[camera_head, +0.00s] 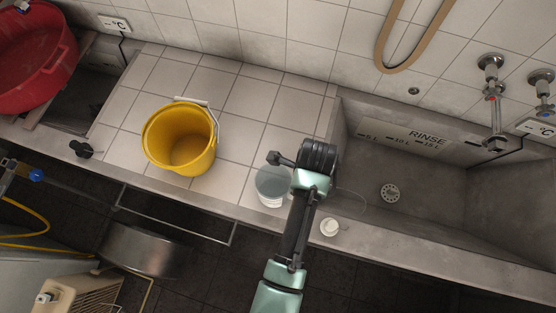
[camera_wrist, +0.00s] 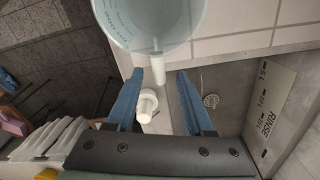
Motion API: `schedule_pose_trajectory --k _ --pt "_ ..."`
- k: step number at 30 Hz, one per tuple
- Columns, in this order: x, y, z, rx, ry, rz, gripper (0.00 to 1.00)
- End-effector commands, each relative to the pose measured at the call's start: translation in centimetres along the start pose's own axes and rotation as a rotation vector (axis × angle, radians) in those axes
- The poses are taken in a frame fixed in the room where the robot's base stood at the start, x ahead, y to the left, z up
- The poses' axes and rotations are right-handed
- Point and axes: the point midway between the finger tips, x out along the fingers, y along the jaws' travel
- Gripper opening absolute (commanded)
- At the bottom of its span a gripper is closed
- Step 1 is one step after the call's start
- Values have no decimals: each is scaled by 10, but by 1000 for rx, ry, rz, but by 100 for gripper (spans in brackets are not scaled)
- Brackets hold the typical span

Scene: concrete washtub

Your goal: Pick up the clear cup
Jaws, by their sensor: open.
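The clear cup (camera_head: 270,187) is a see-through, pale blue vessel with markings. It stands on the tiled ledge beside the sink, partly covered by my arm in the head view. In the wrist view the cup (camera_wrist: 150,18) is at the top, cut off by the frame edge. A pale stub (camera_wrist: 158,66), seemingly its handle, points down toward my gripper (camera_wrist: 160,74). The two blue fingers are apart, with the stub between their tips in the picture. I cannot tell whether they touch it. The fingers are not clear in the head view.
A yellow bucket (camera_head: 180,138) stands on the tiles left of the cup. The concrete sink (camera_head: 440,205) lies to the right, with a tap (camera_head: 493,105) above. A small white object (camera_head: 330,226) sits on its front rim. A red basin (camera_head: 35,60) is far left.

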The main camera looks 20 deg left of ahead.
Motion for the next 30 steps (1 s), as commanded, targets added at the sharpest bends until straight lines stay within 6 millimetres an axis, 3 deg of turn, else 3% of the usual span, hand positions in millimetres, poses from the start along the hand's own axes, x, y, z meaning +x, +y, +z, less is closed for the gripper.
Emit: schedule_pose_trajectory --k 10,20,29,30 --pt "42 0 -3 -1 0 1 52" --pt "48 0 -3 -1 0 -1 52" --pt "48 0 -3 -1 0 -1 0" --pt "48 0 -3 -1 0 -1 0"
